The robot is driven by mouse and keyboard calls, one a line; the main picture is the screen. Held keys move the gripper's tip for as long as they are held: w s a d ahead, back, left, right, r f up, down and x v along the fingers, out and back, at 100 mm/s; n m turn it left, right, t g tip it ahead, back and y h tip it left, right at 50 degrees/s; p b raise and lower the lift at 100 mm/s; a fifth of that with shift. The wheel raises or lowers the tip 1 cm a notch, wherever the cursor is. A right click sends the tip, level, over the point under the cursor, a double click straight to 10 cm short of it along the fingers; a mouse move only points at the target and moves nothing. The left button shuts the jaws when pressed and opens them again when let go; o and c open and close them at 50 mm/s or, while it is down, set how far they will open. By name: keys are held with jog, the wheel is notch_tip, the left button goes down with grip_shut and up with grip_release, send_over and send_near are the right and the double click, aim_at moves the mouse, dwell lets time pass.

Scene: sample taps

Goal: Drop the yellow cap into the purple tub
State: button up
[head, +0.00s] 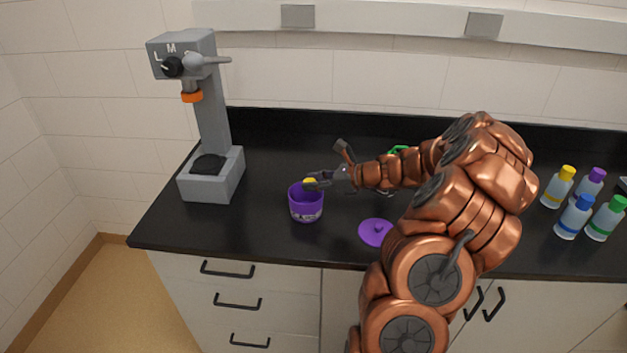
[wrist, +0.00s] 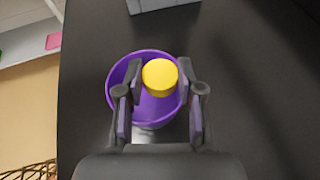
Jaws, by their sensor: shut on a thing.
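The yellow cap (wrist: 160,76) is between my gripper's fingertips, and it also shows as a small yellow spot in the head view (head: 309,181). My gripper (head: 314,182) is shut on the cap and holds it over the mouth of the purple tub. The purple tub (head: 306,208) stands upright and open on the black counter. In the wrist view the tub's rim (wrist: 113,79) surrounds the cap, and my fingers (wrist: 160,79) cover part of the tub. The exact height of the cap above the rim is hard to tell.
A purple lid (head: 376,232) lies on the counter (head: 265,235) right of the tub. A grey tap stand (head: 212,120) stands at the left. Several bottles with coloured caps (head: 574,215) stand at the right. Something green (head: 399,150) is partly hidden behind my arm.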

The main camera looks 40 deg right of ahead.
jog(key=shift+f, duration=0.45)
jog(key=o, duration=0.8)
jog(key=shift+r, duration=0.1)
jog(key=v, duration=1.2)
